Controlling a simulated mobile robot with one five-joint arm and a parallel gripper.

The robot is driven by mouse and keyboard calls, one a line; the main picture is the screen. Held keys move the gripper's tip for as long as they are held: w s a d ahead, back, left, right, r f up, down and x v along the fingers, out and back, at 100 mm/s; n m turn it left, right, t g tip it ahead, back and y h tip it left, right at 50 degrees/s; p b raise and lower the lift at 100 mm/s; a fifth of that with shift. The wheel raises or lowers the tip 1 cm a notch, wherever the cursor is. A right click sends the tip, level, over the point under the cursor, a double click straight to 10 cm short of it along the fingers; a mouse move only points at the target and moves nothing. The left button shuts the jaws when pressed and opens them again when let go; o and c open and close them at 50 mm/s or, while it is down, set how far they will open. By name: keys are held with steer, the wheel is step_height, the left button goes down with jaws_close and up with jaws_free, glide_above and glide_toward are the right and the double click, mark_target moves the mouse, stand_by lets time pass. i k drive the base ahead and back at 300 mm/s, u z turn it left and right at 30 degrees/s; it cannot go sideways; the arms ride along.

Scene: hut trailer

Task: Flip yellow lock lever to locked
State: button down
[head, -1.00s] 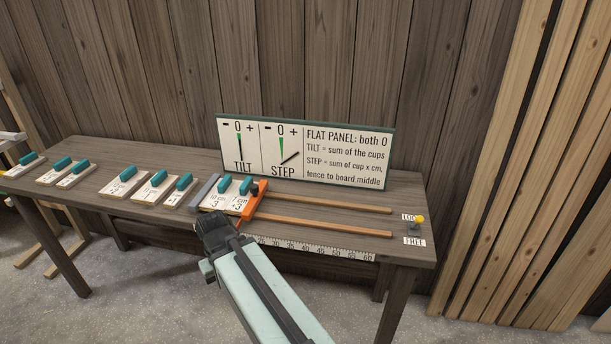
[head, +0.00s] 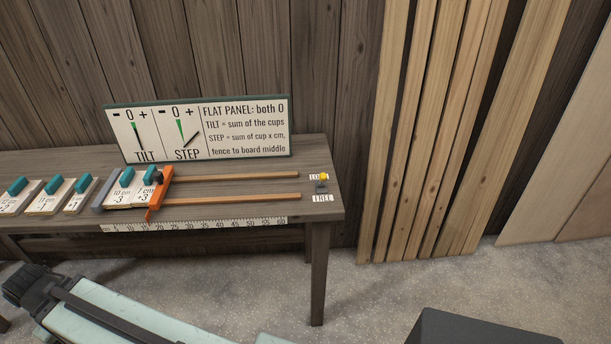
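My gripper (head: 22,285) is low at the left edge of the head view, below and in front of the table, well apart from the lever. Its fingers are dark and seen from behind, so I cannot tell whether they are open.
The wooden table (head: 255,188) carries two rails, an orange fence (head: 158,195), white boards with teal handles and a ruler (head: 195,224). A sign (head: 200,130) stands at the back. Planks (head: 430,130) lean on the wall to the right. Floor (head: 375,290) is open right of the table.

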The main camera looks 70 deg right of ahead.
mark_target(323, 177)
steer(key=u, duration=0.15)
steer(key=k, duration=1.1)
steer(key=u, duration=0.3)
steer(key=i, duration=0.7)
steer(key=z, duration=0.8)
